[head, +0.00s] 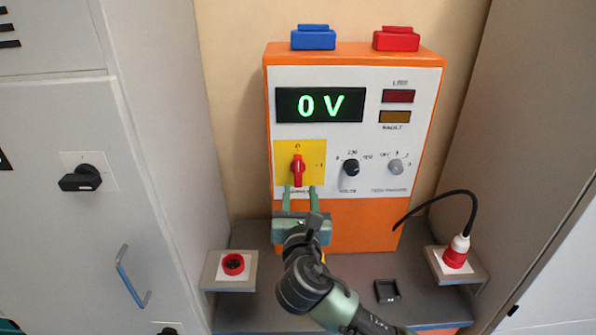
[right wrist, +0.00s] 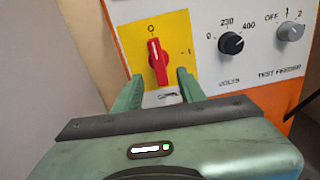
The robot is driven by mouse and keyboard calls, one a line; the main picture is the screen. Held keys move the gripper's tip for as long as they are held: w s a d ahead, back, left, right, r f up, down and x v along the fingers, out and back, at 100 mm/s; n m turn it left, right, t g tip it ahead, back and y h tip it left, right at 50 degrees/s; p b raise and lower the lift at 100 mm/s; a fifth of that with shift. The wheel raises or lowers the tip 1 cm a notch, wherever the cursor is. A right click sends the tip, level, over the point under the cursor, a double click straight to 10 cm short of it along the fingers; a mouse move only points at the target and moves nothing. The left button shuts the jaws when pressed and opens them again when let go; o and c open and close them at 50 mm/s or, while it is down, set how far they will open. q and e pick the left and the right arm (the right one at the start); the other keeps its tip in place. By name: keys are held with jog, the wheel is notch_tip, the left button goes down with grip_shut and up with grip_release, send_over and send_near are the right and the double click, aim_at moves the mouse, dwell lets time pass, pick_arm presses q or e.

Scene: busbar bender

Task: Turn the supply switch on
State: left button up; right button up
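The supply switch (head: 297,171) is a red rotary handle on a yellow plate at the lower left of the orange and white panel. Its handle stands upright, pointing at the 0 mark; a 1 mark is to its right. It also shows in the right wrist view (right wrist: 158,62). My right gripper (head: 299,190) is just below the switch, its two green fingers apart. My left gripper is not in view.
The panel display (head: 320,104) reads 0 V. A black volts knob (head: 350,168) and a grey test feeder knob (head: 396,167) are right of the switch. A red socket (head: 233,264) is at left, a cabled red plug (head: 456,252) at right. Grey cabinets flank both sides.

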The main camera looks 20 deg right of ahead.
aim_at(298, 171)
jog(key=shift+n, duration=0.4)
jog(key=x, duration=0.2)
jog(key=r+p+x, duration=0.1)
jog(key=x, duration=0.5)
jog(key=shift+a+r+p, duration=0.1)
jog(key=shift+r+p, duration=0.05)
jog(key=shift+p, duration=0.25)
grip_shut()
